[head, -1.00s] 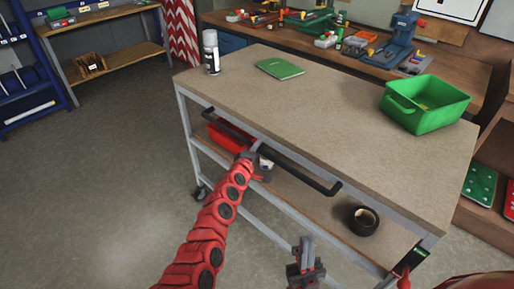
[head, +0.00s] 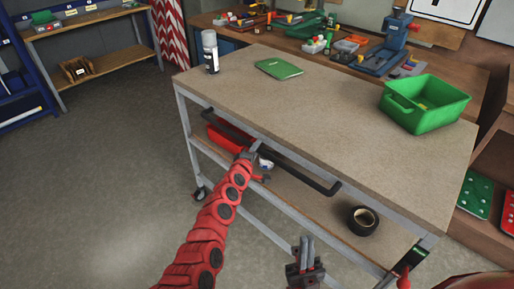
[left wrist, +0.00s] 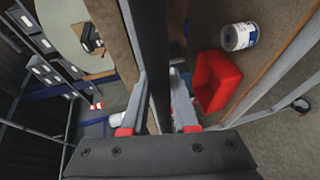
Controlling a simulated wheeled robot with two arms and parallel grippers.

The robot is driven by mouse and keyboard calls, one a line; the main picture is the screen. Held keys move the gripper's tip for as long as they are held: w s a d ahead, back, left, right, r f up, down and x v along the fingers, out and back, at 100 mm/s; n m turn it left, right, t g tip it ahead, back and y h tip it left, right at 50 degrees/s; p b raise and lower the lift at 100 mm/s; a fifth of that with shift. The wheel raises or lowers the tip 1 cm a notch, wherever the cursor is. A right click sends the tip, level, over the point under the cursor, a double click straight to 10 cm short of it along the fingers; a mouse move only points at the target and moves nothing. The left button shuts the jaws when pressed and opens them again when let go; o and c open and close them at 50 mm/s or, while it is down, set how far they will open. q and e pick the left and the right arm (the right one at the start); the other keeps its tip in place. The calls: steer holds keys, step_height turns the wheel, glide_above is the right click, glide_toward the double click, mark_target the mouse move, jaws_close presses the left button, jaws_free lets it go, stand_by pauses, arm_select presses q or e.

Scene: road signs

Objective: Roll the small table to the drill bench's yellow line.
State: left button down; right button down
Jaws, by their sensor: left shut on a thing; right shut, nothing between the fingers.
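The small table (head: 330,105) is a wheeled cart with a speckled top, grey metal frame and lower shelf. A black handle bar (head: 285,156) runs along its near side. My left gripper (head: 249,156) is shut on this handle bar, left of its middle. In the left wrist view, the dark bar (left wrist: 155,60) passes between the fingers. My right gripper (head: 306,249) is shut and empty, in front of the table's near side. The drill bench (head: 440,58) stands behind the table, with a blue drill press (head: 393,45) on it. I see no yellow line.
On the tabletop are a spray can (head: 210,50), green book (head: 279,68) and green bin (head: 425,103). The lower shelf holds a red bin (head: 228,138) and black tape roll (head: 362,220). A wooden shelf (head: 90,25) stands back left. The floor at left is clear.

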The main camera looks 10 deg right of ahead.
arm_select(q)
steer(key=shift+s+d, duration=0.1)
steer(key=shift+d, duration=0.1)
steer(key=c, duration=0.7)
jaws_free()
steer(key=shift+a, duration=0.1)
steer(key=shift+s+a+r+p, duration=0.2)
steer(key=shift+s+p, duration=0.1)
steer(key=shift+s, duration=0.1)
steer(key=b+v, duration=0.1)
steer(key=v, duration=1.5)
steer(key=shift+s+a, duration=0.1)
steer(key=shift+a, duration=0.05)
